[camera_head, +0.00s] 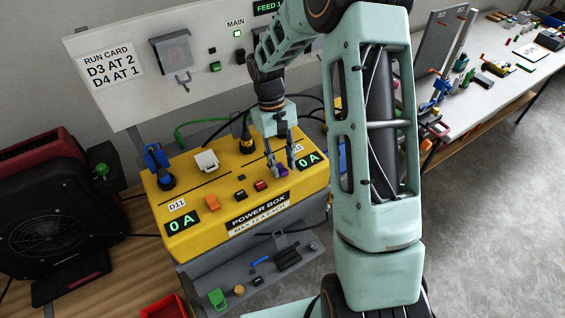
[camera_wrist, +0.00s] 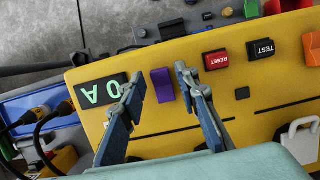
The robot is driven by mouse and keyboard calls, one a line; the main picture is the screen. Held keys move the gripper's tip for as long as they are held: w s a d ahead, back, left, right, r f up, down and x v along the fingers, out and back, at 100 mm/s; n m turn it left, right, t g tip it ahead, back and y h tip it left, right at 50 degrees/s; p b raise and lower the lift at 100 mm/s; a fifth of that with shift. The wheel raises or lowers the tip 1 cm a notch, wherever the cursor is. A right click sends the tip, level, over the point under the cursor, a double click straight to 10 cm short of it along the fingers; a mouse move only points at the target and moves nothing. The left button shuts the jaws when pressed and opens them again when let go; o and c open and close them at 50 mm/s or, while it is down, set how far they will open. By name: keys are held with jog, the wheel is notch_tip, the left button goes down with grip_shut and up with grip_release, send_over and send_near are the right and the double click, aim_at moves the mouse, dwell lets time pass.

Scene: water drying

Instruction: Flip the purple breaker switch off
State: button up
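The purple breaker switch (camera_head: 282,170) is on the top face of the yellow power box (camera_head: 215,205), towards its right side. In the wrist view the purple switch (camera_wrist: 162,85) stands beside the green "0 A" display, just beyond my fingertips. My gripper (camera_head: 281,164) points down over the box at the switch. In the wrist view my gripper (camera_wrist: 158,80) has its two blue-grey fingers apart with nothing between them, one on each side of the switch. I cannot tell whether a finger touches it.
The red RESET button (camera_wrist: 216,59) and black TEST button (camera_wrist: 260,49) sit beside the switch. A blue-handled plug (camera_head: 160,165) and a white handle (camera_head: 206,161) stand on the box. A black fan (camera_head: 60,230) is at left. Loose parts lie on the grey tray in front.

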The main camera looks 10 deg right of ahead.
jog(key=shift+r, duration=0.15)
jog(key=v, duration=1.1)
jog(key=shift+w+r, duration=0.1)
jog(key=shift+r, duration=0.3)
